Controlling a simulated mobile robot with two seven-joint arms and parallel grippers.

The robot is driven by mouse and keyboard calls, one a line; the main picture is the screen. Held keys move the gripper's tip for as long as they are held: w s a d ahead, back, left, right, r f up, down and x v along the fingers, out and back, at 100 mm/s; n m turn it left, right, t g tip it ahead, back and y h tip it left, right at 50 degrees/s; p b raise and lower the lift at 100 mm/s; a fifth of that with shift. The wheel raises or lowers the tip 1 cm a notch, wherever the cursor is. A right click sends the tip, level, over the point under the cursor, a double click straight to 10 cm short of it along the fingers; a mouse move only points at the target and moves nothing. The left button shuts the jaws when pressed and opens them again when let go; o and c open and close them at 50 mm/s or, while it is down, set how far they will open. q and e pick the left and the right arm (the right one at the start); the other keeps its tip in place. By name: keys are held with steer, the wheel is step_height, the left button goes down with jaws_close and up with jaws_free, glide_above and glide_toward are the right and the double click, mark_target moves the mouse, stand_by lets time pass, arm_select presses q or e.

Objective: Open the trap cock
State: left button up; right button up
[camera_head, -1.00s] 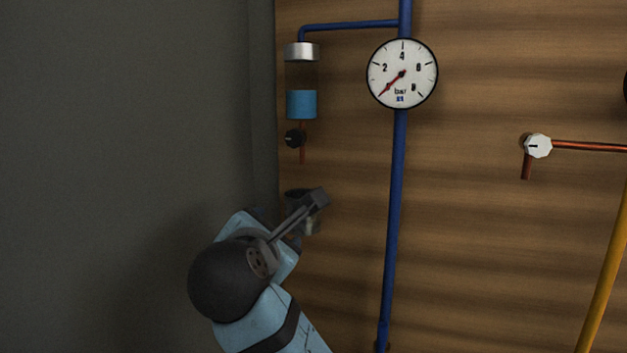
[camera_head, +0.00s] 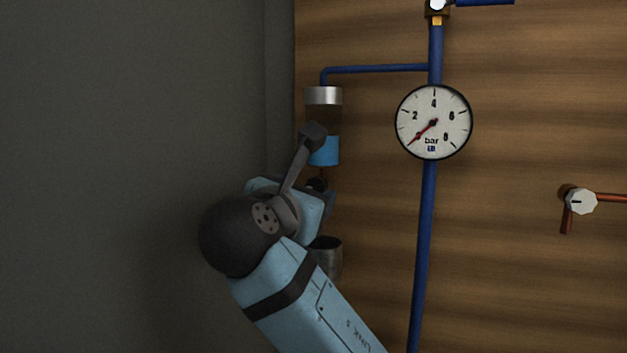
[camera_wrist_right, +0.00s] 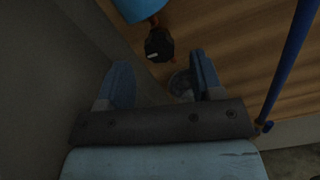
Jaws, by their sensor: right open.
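The trap (camera_head: 323,97) hangs on the wall in the head view, a silver-capped cylinder with blue liquid (camera_head: 325,152) in its lower part. The trap cock's black knob (camera_head: 317,184) sits under it, partly hidden by my arm. In the right wrist view the knob (camera_wrist_right: 159,45) shows its white mark, just beyond and between the two fingertips. My right gripper (camera_wrist_right: 160,64) is open and empty, its blue fingers apart to either side of the knob's line. I see no contact with the knob. My left gripper is not in view.
A metal cup (camera_head: 328,258) stands below the trap, partly behind my arm. A blue pipe (camera_head: 424,230) with a pressure gauge (camera_head: 433,122) runs down to the right. A grey wall (camera_head: 130,120) is close on the left. A white-knobbed valve (camera_head: 581,201) is farther right.

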mark_target(316, 186)
steer(key=x, duration=0.3)
steer(key=shift+w+d+p, duration=0.1)
steer(key=shift+w+p, duration=0.05)
steer(key=shift+p, duration=0.15)
steer(key=c, duration=0.9)
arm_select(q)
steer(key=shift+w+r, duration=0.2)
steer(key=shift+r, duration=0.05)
